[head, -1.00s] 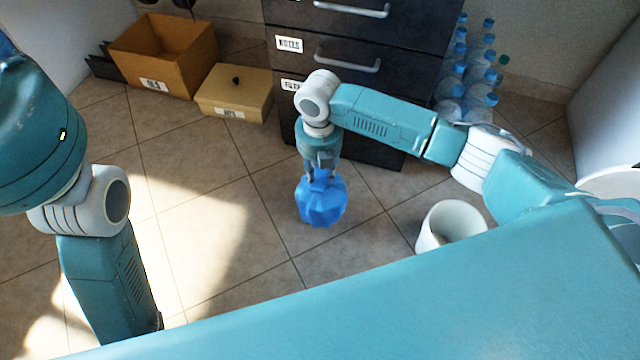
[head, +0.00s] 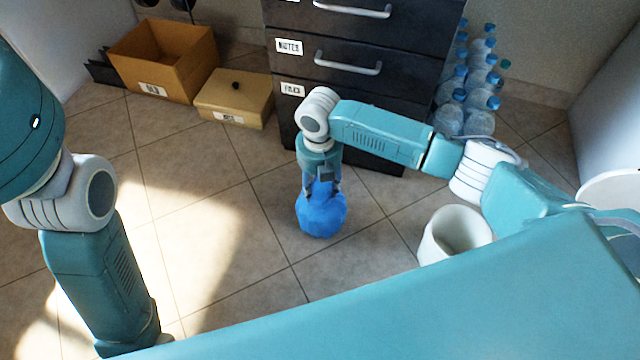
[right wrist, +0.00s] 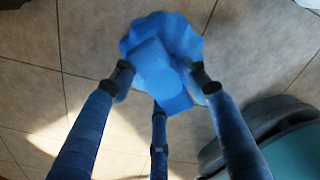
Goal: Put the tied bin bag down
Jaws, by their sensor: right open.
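The blue tied bin bag (head: 321,214) is low over the tiled floor in front of the dark drawer cabinet and looks to be resting on it. Its tied top points up toward my right gripper (head: 321,188), which points straight down. In the right wrist view, the bag (right wrist: 158,52) shows beyond the fingers, and its knotted top lies between the tips of my right gripper (right wrist: 163,92). The fingers are spread open around the top. Whether any finger still touches it is unclear. My left arm comes in at the left, but its gripper is out of sight.
A white bin (head: 427,240) stands right of the bag. The dark drawer cabinet (head: 330,102) is behind, with several water bottles (head: 478,85) beside it. An open cardboard box (head: 150,60) and a lidded box (head: 232,100) stand back left. The floor left of the bag is clear.

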